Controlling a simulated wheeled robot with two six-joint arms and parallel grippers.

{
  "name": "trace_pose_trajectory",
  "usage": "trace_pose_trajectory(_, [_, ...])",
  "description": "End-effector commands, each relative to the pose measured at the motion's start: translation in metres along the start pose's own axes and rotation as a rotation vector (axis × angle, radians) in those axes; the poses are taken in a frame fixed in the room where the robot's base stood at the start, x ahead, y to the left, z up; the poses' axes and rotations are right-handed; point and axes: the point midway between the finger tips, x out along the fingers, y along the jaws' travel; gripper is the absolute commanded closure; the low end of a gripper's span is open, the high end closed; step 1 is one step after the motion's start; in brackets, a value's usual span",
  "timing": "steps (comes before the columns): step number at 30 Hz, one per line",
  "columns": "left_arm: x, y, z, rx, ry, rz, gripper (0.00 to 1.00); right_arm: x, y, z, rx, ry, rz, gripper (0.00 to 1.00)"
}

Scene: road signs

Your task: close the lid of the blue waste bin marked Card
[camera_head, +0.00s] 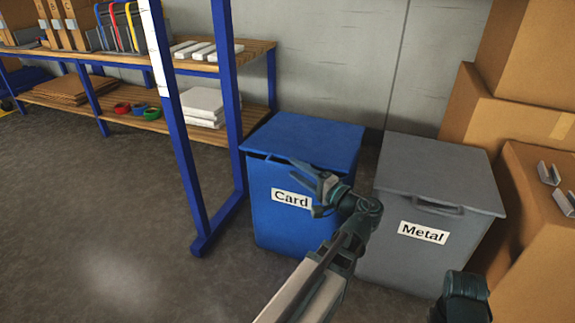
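The blue bin (285,225) marked Card stands on the floor at the middle of the view. Its blue lid (310,138) lies over the top, nearly flat, with a thin dark gap showing under its front edge. My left gripper (304,185) is at the bin's front, just below the lid's front edge and over the right end of the Card label (291,198). Its fingers look spread, with nothing seen between them. I cannot tell whether it touches the lid or bin.
A grey bin (415,245) marked Metal stands close on the right, its lid (437,170) down. Cardboard boxes (508,125) are stacked at the far right. A blue-framed shelf (215,120) stands to the left. The grey floor (100,230) at lower left is clear.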

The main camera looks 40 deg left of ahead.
Motion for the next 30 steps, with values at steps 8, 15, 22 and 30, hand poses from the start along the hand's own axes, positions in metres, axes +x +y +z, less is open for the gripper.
trace_pose_trajectory(8, [-0.058, 0.0, 0.0, 0.0, 0.003, 0.0, 0.53, 0.003, 0.0, 0.0, 0.0, 0.0, 0.0, 1.0])
trace_pose_trajectory(15, [-0.083, 0.0, 0.0, 0.001, 0.0, 0.0, 0.53, 0.004, 0.0, 0.0, 0.0, 0.0, 0.0, 1.0])
trace_pose_trajectory(22, [-0.087, 0.0, 0.001, 0.001, -0.001, 0.0, 0.53, 0.004, 0.0, 0.0, 0.0, 0.0, 0.0, 1.0])
trace_pose_trajectory(30, [-0.087, 0.0, 0.001, 0.001, -0.001, 0.0, 0.53, 0.004, 0.0, 0.0, 0.0, 0.0, 0.0, 1.0])
